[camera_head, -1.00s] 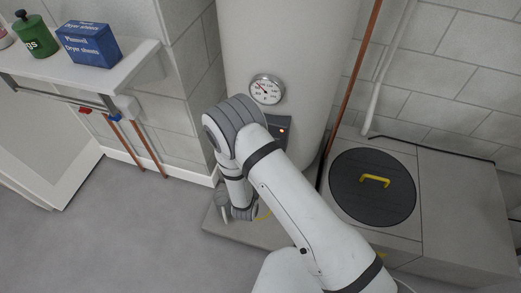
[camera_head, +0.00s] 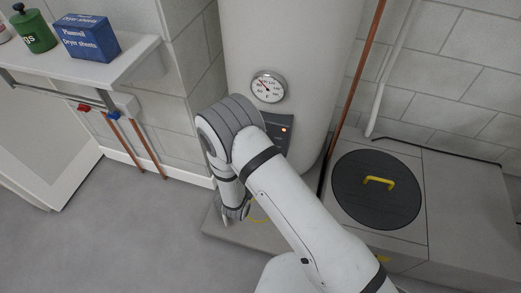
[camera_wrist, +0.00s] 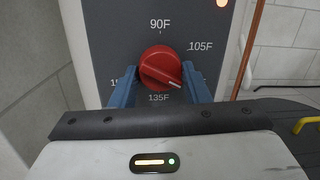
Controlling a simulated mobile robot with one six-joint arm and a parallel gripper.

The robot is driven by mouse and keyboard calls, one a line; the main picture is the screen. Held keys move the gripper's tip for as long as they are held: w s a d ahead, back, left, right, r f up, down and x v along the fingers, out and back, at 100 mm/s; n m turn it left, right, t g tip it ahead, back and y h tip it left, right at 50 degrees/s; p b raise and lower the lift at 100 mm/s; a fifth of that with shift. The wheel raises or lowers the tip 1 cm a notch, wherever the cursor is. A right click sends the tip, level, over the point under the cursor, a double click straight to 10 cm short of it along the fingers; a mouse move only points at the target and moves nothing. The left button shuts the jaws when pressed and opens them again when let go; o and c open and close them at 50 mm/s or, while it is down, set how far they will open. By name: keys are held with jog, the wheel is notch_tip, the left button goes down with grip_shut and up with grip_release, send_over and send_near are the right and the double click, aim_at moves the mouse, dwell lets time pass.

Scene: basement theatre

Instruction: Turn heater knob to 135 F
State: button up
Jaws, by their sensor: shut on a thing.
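The red heater knob (camera_wrist: 160,65) sits on the dark control panel (camera_wrist: 112,30). Its white pointer mark faces lower right, between the 105F label at right and the 135F label at the bottom. My gripper (camera_wrist: 160,80) has one blue finger on each side of the knob and is shut on it. The fingers partly cover the labels at lower left and lower right. In the head view the panel (camera_head: 282,126) shows on the white water heater (camera_head: 285,40), and my arm hides the knob.
A round gauge (camera_head: 268,88) is above the panel. A copper pipe (camera_head: 355,80) runs right of the heater. A grey box with a black round lid (camera_head: 370,205) stands at right. A shelf (camera_head: 120,65) with a blue box (camera_head: 86,38) is at left.

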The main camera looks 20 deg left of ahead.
jog(key=shift+a+r+m+g+h+b, duration=0.1)
jog(key=shift+m+g+h+b, duration=0.25)
jog(key=shift+m+b, duration=1.9)
jog(key=shift+a+m+g+h+b, duration=0.1)
jog(key=shift+m+g+h+b, duration=0.2)
jog(key=shift+m, duration=3.85)
jog(key=shift+r, duration=0.1)
jog(key=o, duration=1)
